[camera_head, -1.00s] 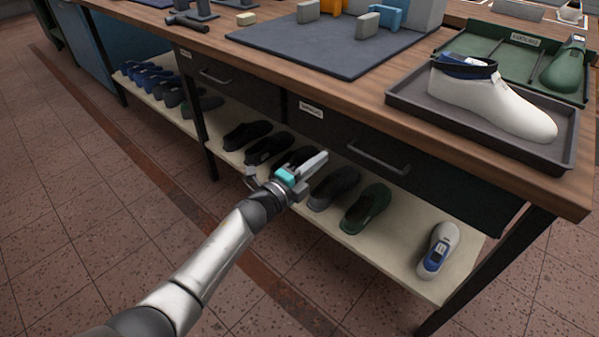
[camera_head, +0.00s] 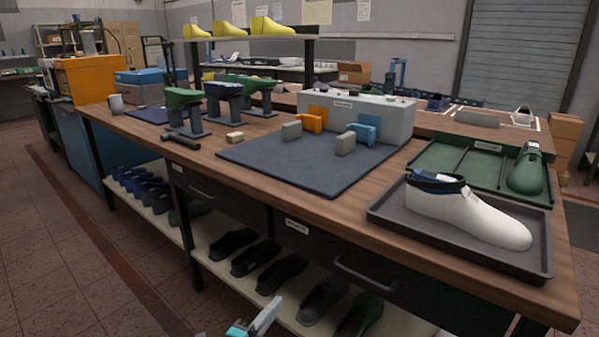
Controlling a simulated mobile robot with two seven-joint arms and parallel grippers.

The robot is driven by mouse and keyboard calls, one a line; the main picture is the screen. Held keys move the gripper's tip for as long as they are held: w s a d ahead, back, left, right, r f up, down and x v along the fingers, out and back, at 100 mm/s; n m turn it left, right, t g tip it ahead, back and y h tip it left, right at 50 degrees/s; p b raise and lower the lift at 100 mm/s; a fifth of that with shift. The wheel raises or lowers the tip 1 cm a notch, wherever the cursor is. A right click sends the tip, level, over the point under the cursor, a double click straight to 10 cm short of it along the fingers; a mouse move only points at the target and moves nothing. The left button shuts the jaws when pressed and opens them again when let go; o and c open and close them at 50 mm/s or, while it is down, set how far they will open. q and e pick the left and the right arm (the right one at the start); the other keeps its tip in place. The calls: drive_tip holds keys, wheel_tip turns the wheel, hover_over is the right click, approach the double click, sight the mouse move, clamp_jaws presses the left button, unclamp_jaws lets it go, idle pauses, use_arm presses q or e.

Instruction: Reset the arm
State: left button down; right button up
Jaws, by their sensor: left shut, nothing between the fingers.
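My left gripper (camera_head: 262,318) shows at the bottom edge of the head view, in front of the lower shelf. Its fingers are shut and nothing shows between them. The rest of my left arm is out of the picture below. My right gripper is not in view.
A wooden workbench (camera_head: 215,150) crosses the view, with a dark drawer (camera_head: 310,240) on its front. A white shoe last (camera_head: 465,213) sits in a grey tray (camera_head: 400,235). A green tray (camera_head: 440,160) lies behind. Dark shoes (camera_head: 282,272) line the shelf. Floor at left is clear.

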use_arm(q)
drive_tip(key=s+a+f+n+g+y, duration=0.5)
drive_tip(key=s+a+f+n+y, duration=0.35)
drive_tip(key=s+f+n, duration=0.45)
drive_tip(key=s+a+f+n+g, duration=0.2)
drive_tip(key=s+f+n+g, duration=0.25)
drive_tip(key=s+f, duration=0.55)
drive_tip(key=s+a+r+g+p, duration=0.1)
drive_tip(key=s+r+p, duration=0.3)
drive_tip(key=s+p, duration=0.8)
drive_tip(key=s+a+r+n+g+p, duration=0.1)
drive_tip(key=s+r+g+p, duration=0.2)
drive_tip(key=s+p, duration=0.9)
wheel_tip(320, 180, up, 2)
drive_tip(key=shift+s+a+r+g+p, duration=0.2)
drive_tip(key=shift+s+g+p, duration=0.15)
drive_tip(key=shift+s, duration=0.25)
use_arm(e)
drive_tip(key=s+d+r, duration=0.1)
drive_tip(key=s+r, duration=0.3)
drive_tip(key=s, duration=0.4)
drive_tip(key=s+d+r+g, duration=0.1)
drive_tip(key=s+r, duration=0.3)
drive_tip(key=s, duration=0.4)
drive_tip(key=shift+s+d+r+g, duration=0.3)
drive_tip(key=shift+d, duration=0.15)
